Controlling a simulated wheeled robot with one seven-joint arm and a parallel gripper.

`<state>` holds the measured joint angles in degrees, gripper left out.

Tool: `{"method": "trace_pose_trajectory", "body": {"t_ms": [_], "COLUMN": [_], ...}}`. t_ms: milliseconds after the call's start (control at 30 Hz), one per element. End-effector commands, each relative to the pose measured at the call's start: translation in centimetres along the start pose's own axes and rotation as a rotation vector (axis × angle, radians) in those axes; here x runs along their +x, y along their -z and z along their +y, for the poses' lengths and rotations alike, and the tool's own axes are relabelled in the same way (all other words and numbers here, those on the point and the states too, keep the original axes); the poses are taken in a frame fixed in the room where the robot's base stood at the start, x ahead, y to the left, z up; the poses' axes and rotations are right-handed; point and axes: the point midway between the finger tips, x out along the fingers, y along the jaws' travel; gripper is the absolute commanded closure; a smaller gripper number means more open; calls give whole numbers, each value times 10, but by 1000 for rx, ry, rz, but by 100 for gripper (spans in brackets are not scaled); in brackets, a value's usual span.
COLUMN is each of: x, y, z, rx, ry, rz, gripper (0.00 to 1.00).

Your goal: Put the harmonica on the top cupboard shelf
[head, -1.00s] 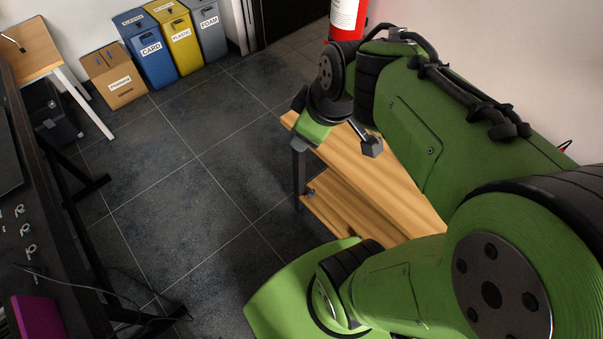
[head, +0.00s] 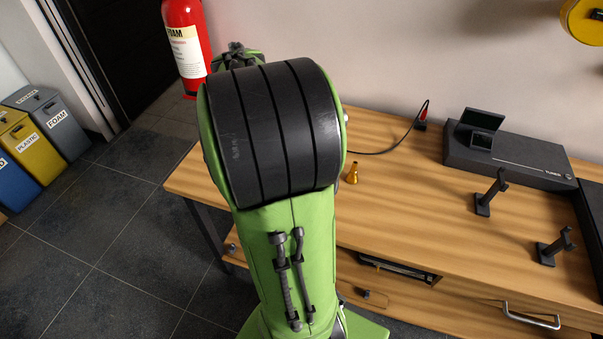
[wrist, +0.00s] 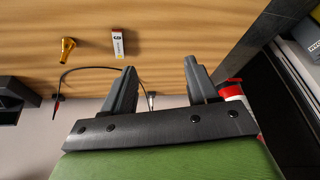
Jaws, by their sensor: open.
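I cannot make out a harmonica in either view, and no cupboard shelf shows. My gripper (wrist: 160,66) is open in the wrist view, its two dark fingers apart with nothing between them, over the wooden table (wrist: 190,30). In the head view my raised green arm hides my gripper and part of the table (head: 440,220).
A brass mouthpiece (head: 352,173) stands on the table; a small white box (wrist: 118,42) shows near it in the wrist view. A black tuner unit (head: 515,155) and two dark stands (head: 486,198) (head: 553,248) are right. A red fire extinguisher (head: 187,45) is behind left.

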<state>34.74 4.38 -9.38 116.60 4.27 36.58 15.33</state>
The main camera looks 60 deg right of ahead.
Motion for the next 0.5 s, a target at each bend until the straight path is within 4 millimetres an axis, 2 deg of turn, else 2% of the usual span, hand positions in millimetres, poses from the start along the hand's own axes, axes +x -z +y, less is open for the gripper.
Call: {"method": "trace_pose_trajectory", "body": {"t_ms": [33,100,200,367,500], "x": [38,68,90,115,151], "y": [15,31,42,42,41], "z": [31,64,92,103,109], "rx": [101,201,279,296,295], "ry": [-62,-121,-168,-181,-180], "rz": [-6,1,7,6,5], "gripper": [42,42,42,42,42]}}
